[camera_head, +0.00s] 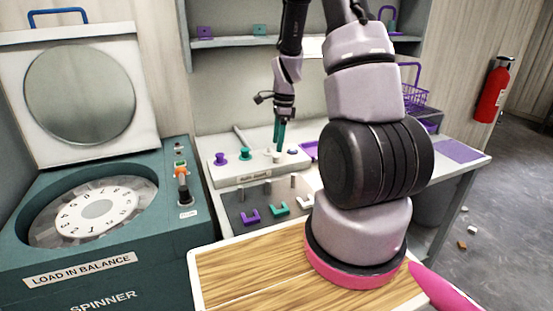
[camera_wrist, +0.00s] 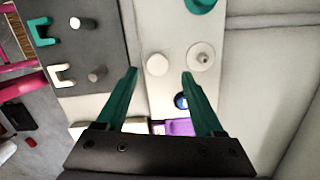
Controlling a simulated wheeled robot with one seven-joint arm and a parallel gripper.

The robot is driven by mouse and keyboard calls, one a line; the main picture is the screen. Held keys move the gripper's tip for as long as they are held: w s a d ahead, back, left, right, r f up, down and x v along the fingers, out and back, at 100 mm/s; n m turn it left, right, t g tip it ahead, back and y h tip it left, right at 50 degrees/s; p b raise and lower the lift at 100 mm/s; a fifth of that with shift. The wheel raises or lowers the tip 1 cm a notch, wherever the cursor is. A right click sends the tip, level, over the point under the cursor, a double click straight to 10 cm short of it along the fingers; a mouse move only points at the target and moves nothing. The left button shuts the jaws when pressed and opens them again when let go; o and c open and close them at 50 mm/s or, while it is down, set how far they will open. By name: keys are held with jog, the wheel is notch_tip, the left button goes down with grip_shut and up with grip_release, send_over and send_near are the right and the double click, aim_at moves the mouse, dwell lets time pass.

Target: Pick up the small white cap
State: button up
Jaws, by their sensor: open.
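A small white round cap (camera_wrist: 157,64) sits on the pale board (camera_wrist: 168,30), seen from above in the wrist view. It lies between and just beyond my gripper's fingertips (camera_wrist: 160,73), with a gap on both sides. My gripper has teal fingers, is open and holds nothing. In the head view my gripper (camera_head: 279,134) points down over the right part of the pale board (camera_head: 235,176). A larger off-white round piece with a raised centre (camera_wrist: 201,57) is close beside the right fingertip.
A teal knob (camera_head: 243,154) and a purple knob (camera_head: 220,158) stand on the board. A blue round piece (camera_wrist: 181,100) is partly hidden by the right finger. A dark panel (camera_head: 236,215) with pegs and coloured hooks is in front. The spinner (camera_head: 100,260) stands left.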

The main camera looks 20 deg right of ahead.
aim_at(277, 155)
jog(key=f, duration=0.5)
jog(key=shift+s+a, duration=0.1)
jog(key=shift+a, duration=0.1)
grip_shut()
notch_tip(277, 155, up, 9)
jog(key=shift+f, duration=0.1)
jog(key=w, duration=0.3)
jog(key=w+f, duration=0.1)
jog(key=w, duration=0.2)
jog(key=shift+w+f, duration=0.15)
jog(key=shift+w, duration=0.15)
jog(key=shift+w+f, duration=0.2)
jog(key=shift+w, duration=0.1)
jog(key=shift+f, duration=2.05)
